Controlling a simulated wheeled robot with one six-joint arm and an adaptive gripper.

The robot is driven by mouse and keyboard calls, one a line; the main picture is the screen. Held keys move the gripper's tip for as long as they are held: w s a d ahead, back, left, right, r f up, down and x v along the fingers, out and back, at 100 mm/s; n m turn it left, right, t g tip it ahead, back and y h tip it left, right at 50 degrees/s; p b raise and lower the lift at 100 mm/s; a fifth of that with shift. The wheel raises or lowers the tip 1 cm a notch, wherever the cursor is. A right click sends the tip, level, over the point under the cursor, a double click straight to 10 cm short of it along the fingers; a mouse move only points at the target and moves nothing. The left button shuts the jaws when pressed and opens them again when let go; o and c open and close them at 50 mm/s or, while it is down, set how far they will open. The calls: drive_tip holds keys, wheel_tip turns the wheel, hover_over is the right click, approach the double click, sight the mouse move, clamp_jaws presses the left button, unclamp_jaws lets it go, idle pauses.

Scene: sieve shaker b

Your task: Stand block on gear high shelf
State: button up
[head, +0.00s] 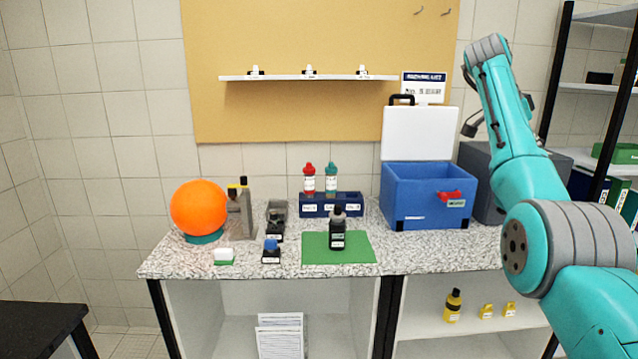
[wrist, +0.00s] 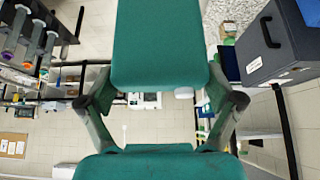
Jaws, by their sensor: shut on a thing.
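In the wrist view my gripper (wrist: 160,84) shows dark finger linkages at left and right. They close in on a plain teal-green piece at the top centre. The fingertips and their contact are hidden. I take this piece to be the block (wrist: 160,45), though its colour matches the teal body at the bottom edge. In the head view my arm bends high at the right; the gripper and what it holds cannot be made out. A dark-framed rack with light shelves (head: 594,88) stands at the far right; I cannot read which shelf is the gear high shelf.
The counter (head: 165,262) holds an orange ball (head: 198,208), a green mat (head: 365,248) with a dark bottle, a blue box (head: 430,200) and a grey case (head: 480,185). A thin wall shelf (head: 285,78) bears small items. Open floor shows in the wrist view.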

drive_tip(key=w+a+f+n+t, duration=0.1)
drive_tip(key=a+f, duration=0.4)
drive_tip(key=f, duration=0.7)
drive_tip(key=a+f+n, duration=0.1)
drive_tip(key=a+f, duration=0.3)
drive_tip(key=f, duration=0.9)
drive_tip(key=w+a+f+n+t, duration=0.1)
drive_tip(key=a+f, duration=0.4)
drive_tip(key=f, duration=0.7)
drive_tip(key=s+a+f+n, duration=0.1)
drive_tip(key=s+a+f, duration=0.3)
drive_tip(key=f, duration=0.5)
drive_tip(key=s+a+f+n, duration=0.1)
drive_tip(key=s+a+f, duration=0.3)
drive_tip(key=f, duration=0.5)
drive_tip(key=s+a+f+n+t+y, duration=0.1)
drive_tip(key=s+a+f, duration=0.3)
drive_tip(key=s+f, duration=0.8)
drive_tip(key=s+n, duration=0.1)
drive_tip(key=s, duration=0.3)
drive_tip(key=shift+t, duration=0.4)
drive_tip(key=shift+d, duration=0.1)
